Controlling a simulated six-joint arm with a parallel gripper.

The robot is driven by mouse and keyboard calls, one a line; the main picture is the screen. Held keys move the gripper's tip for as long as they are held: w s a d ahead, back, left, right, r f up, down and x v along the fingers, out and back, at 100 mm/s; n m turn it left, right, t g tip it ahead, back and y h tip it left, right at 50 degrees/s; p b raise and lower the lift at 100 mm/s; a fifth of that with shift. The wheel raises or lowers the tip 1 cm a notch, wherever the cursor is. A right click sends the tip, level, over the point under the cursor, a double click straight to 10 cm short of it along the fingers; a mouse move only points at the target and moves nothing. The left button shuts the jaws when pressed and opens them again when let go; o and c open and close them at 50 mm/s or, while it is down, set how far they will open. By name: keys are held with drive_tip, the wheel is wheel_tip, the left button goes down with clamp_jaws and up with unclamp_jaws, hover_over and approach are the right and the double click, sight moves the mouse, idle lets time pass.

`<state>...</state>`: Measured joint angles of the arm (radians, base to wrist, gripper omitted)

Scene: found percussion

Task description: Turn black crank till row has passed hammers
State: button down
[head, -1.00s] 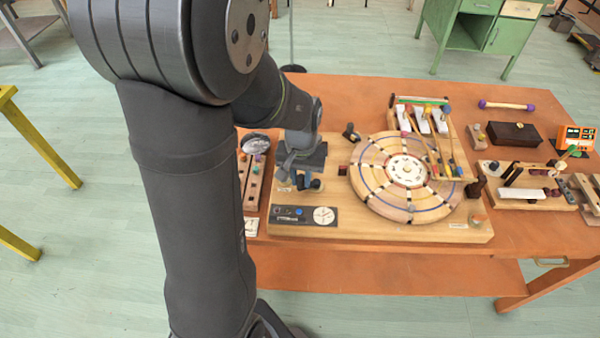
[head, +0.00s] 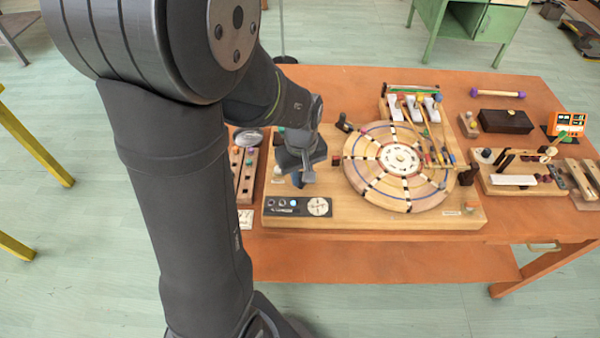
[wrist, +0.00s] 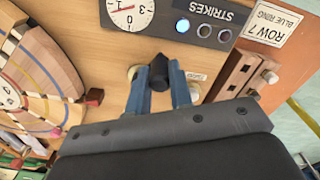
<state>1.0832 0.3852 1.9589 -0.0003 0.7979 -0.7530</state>
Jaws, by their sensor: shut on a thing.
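My gripper (wrist: 160,80) has its two blue fingers closed around the black crank knob (wrist: 160,64) in the wrist view. In the head view my gripper (head: 302,178) is low over the left part of the board, and the crank is hidden behind it. The round wooden wheel (head: 352,170) carries dark marks and a blue ring; part of it shows in the wrist view (wrist: 40,62). Hammers (head: 424,116) with coloured heads stretch over the wheel's back right. The row card (wrist: 272,22) reads ROW 7, BLUE RING.
The strikes panel (head: 280,212) with lamps and a dial (head: 319,207) is at the board's front left. A slotted wooden rack (head: 240,178) stands left of the board. A dark box (head: 505,121) and other wooden instruments (head: 525,185) fill the table's right side.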

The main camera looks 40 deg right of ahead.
sight(301, 173)
idle(0.3)
drive_tip(key=c, duration=1.3)
unclamp_jaws()
drive_tip(key=shift+r, duration=0.1)
wheel_tip(301, 173, up, 17)
wheel_tip(301, 173, down, 17)
drive_tip(key=shift+f, duration=0.15)
idle(0.4)
